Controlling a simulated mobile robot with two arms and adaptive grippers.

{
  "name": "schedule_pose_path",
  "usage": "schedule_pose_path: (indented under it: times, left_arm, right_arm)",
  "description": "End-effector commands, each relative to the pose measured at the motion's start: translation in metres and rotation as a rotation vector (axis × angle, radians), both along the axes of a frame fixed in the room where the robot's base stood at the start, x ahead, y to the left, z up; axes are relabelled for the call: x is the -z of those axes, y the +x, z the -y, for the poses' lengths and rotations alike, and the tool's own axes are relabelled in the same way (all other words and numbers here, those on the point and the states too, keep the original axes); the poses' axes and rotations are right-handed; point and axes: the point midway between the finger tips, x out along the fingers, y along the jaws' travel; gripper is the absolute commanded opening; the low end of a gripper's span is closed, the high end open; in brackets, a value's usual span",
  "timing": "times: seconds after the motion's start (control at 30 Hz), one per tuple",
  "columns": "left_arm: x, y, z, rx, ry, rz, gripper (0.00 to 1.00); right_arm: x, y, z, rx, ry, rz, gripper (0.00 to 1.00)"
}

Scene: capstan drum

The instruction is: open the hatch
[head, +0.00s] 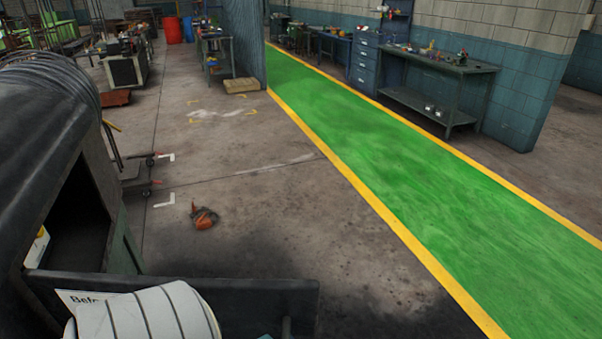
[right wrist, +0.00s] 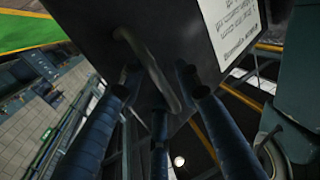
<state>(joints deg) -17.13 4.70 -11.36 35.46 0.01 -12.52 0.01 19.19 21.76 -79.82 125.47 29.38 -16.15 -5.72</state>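The dark drum housing (head: 40,140) stands at the left of the head view, with a black opening (head: 75,225) in its side. The hatch (head: 255,295) is a dark panel that stands out from the housing below this opening, so it is at least partly open. A white printed label is on it, partly covered by my white arm. In the right wrist view the hatch panel (right wrist: 95,25) carries a curved bar handle (right wrist: 150,65). My right gripper (right wrist: 158,80) has its dark fingers spread on both sides of the handle; firm contact does not show. My left gripper is out of view.
Orange ear defenders (head: 204,217) lie on the floor. A green walkway (head: 400,150) with yellow edges crosses at right, with workbenches (head: 440,80) along the wall. A trolley (head: 130,165) stands behind the housing. The floor between housing and walkway is mostly clear.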

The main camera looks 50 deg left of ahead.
Motion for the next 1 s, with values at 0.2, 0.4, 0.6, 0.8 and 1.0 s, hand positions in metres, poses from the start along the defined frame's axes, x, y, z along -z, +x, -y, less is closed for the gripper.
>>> schedule_pose_path:
  times: [0.2, 0.4, 0.6, 0.8, 1.0]
  left_arm:
    - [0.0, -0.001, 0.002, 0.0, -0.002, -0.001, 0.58]
    - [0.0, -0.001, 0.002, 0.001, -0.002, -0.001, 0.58]
    - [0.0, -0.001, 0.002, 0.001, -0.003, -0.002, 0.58]
    - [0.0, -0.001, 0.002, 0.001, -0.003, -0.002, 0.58]
    - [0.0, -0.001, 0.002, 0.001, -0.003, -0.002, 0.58]
  right_arm:
    - [0.0, -0.001, 0.009, -0.001, -0.001, -0.001, 0.33]
    - [0.002, -0.001, 0.045, 0.0, -0.005, 0.002, 0.33]
    - [0.001, -0.001, 0.086, 0.0, -0.005, 0.003, 0.33]
    - [0.001, -0.002, 0.112, 0.0, -0.003, 0.002, 0.33]
    - [0.0, -0.003, 0.121, 0.0, 0.001, 0.0, 0.33]
